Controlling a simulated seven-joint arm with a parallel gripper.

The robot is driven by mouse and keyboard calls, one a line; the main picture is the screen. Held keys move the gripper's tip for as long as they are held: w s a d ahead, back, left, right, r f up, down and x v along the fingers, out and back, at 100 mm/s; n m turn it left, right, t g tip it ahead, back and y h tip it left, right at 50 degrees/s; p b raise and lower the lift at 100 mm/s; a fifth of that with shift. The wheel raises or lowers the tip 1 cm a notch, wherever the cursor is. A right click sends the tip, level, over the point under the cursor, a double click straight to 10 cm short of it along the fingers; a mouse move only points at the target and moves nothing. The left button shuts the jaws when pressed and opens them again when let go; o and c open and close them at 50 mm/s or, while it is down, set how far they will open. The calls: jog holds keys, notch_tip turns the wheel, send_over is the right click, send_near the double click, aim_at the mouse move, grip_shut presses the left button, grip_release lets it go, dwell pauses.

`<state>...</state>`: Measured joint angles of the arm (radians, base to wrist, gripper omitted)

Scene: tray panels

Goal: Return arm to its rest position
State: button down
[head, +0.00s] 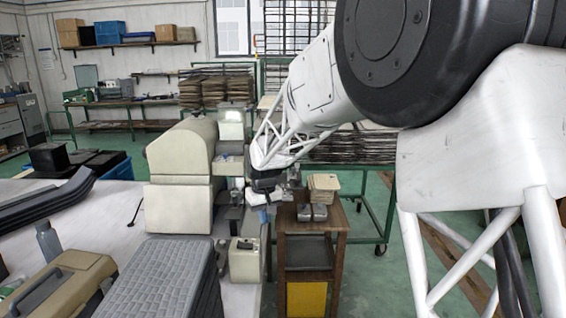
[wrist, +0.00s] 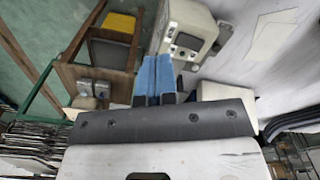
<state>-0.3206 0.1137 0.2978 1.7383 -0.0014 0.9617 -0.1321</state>
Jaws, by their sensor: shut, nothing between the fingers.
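My gripper (wrist: 155,72) shows in the wrist view as two blue fingers pressed together, with nothing between them. In the head view my white arm reaches from the upper right toward the middle, and the small blue fingertips (head: 264,215) point down beside the machine. They hang in the gap between the cream machine (head: 180,165) and the wooden stand (head: 335,240). In the wrist view the wooden stand (wrist: 110,60) is left of the fingers and a cream machine part (wrist: 190,28) is just right of their tips. I cannot tell how far the fingers are from either.
On the stand are a stack of tan panels (head: 323,183) and two small grey blocks (head: 312,212). A green-framed rack (head: 350,150) stands behind.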

jog(key=s+d+r+m, duration=0.2)
jog(key=s+d+r, duration=0.5)
jog(key=s+d, duration=0.35)
jog(key=s+d+m, duration=0.1)
jog(key=s+d, duration=0.3)
jog(key=s, duration=0.7)
jog(key=s+d+m+t, duration=0.1)
jog(key=s+d, duration=0.4)
jog(key=s, duration=0.6)
jog(key=s+d+m+t, duration=0.1)
jog(key=s+d, duration=0.4)
jog(key=s, duration=0.6)
jog(key=shift+s+f, duration=0.15)
jog(key=shift+d, duration=0.1)
